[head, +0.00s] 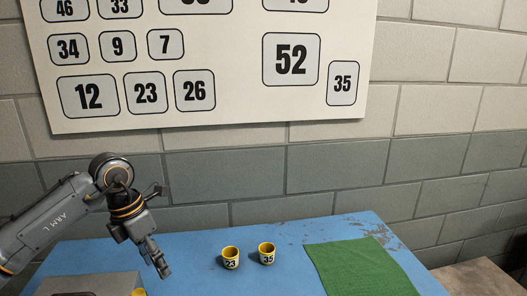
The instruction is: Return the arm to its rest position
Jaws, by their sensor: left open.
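My left arm (62,218) comes in from the left, bent at a dark joint. Its left gripper (162,271) hangs down over the left part of the blue table (200,275). It is open, and I see nothing held in it. Two yellow cups stand upright on the table to its right, apart from it: one labelled 23 (230,258) and one labelled 35 (267,253). My right gripper is not in view.
A green cloth (360,270) lies on the table's right side. A grey box-like thing (90,285) and a small yellow piece (139,292) show at the bottom left. A white numbered board (225,60) hangs on the block wall behind. A brown surface (475,278) is at the lower right.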

